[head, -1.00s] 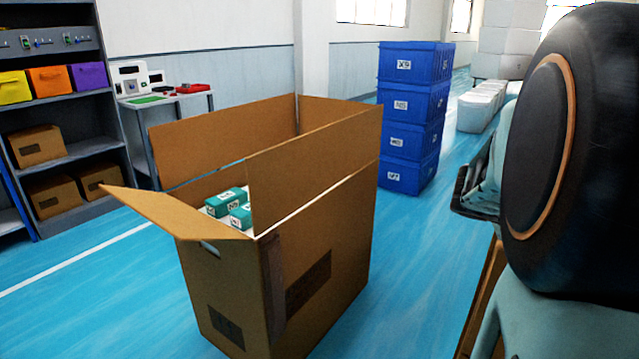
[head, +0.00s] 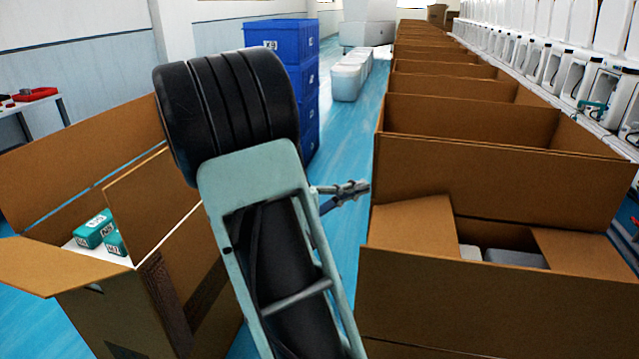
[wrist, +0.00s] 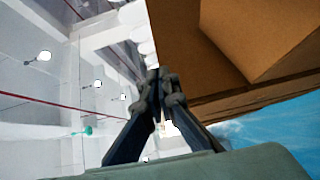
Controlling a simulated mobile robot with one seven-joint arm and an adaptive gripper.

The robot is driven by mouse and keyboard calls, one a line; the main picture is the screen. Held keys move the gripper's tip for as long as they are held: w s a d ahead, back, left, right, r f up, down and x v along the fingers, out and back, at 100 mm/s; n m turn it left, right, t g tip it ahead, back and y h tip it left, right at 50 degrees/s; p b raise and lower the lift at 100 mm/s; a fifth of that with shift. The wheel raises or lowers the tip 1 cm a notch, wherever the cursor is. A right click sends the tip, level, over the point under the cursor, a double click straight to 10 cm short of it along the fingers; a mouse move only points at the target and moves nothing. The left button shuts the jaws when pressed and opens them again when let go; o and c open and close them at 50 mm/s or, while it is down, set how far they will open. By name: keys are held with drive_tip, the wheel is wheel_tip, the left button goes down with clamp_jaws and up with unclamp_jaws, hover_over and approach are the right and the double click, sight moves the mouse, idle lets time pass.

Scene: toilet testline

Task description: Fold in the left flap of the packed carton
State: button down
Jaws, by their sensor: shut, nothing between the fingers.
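Two cartons with goods inside show in the head view. The near right carton (head: 470,300) holds grey and white items (head: 515,258). Its left flap (head: 412,232) slants over the opening, and its right flap (head: 585,250) lies inward. Its far long flap (head: 500,185) stands up. The left carton (head: 185,290) holds green-and-white boxes (head: 95,230), with its flaps raised or spread outward. My gripper (head: 366,187) is shut and empty, just left of the right carton's far corner. In the wrist view my gripper (wrist: 160,75) points beside brown cardboard (wrist: 235,45).
A long row of open cartons (head: 450,70) runs back behind the near right one. Blue stacked crates (head: 308,95) and pale bins (head: 348,75) stand beyond my arm. White units (head: 590,75) line the right. Blue floor (head: 352,140) is clear between crates and row.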

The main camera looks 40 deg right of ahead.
drive_tip(key=w+a, duration=0.3)
drive_tip(key=w, duration=0.1)
drive_tip(key=m+g+y+p, duration=0.1)
drive_tip(key=m+y+p, duration=0.8)
drive_tip(key=y+p, duration=0.45)
approach(453, 246)
drive_tip(key=shift+y, duration=0.95)
drive_tip(key=b+x, duration=0.1)
drive_tip(key=x, duration=0.1)
drive_tip(key=d+b+x, duration=0.1)
drive_tip(key=x, duration=0.1)
drive_tip(key=b+x, duration=0.1)
drive_tip(key=x, duration=0.1)
drive_tip(key=shift+d+f, duration=0.2)
drive_tip(key=shift+d, duration=0.2)
